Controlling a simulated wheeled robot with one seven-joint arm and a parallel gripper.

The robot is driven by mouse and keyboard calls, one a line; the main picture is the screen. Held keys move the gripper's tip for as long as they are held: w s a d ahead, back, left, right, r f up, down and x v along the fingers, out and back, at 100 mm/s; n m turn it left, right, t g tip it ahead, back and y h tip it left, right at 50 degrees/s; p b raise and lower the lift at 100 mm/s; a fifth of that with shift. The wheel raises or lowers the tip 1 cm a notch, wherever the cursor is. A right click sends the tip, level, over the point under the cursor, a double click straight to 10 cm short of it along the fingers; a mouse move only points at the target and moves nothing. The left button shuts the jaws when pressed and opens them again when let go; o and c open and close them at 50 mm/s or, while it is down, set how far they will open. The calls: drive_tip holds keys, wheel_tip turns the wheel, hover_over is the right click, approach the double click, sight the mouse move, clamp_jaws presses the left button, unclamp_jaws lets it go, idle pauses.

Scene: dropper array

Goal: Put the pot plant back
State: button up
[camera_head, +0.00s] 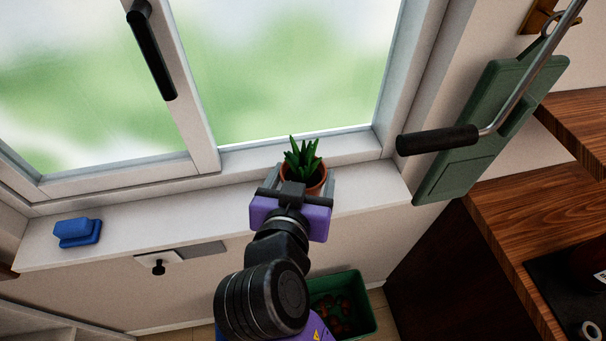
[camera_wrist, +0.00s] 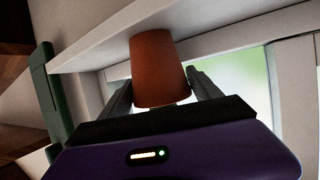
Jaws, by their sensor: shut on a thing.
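The pot plant (camera_head: 303,164) is a green spiky plant in a terracotta pot. In the head view it is at the window sill (camera_head: 215,207), right of the sill's middle, in front of the window frame. My gripper (camera_head: 299,182) is shut on the pot, with one finger on each side. In the wrist view the orange-brown pot (camera_wrist: 158,70) is upside down in the picture between the two grey fingers, its end close to the white sill (camera_wrist: 195,20). I cannot tell whether the pot touches the sill.
A blue block-like object (camera_head: 77,232) lies on the sill's left end. A green crate (camera_head: 365,325) with brown items stands below. A green panel (camera_head: 478,135) and a black-handled metal bar (camera_head: 437,140) are at the right, near wooden shelves (camera_head: 530,225). The sill's middle is free.

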drive_tip(key=o, duration=1.7)
drive_tip(key=shift+r, duration=0.2)
drive_tip(key=shift+s+a, duration=0.1)
drive_tip(key=shift+s, duration=0.25)
drive_tip(key=v, duration=1.1)
drive_tip(key=shift+s+b, duration=0.15)
drive_tip(key=shift+b, duration=0.25)
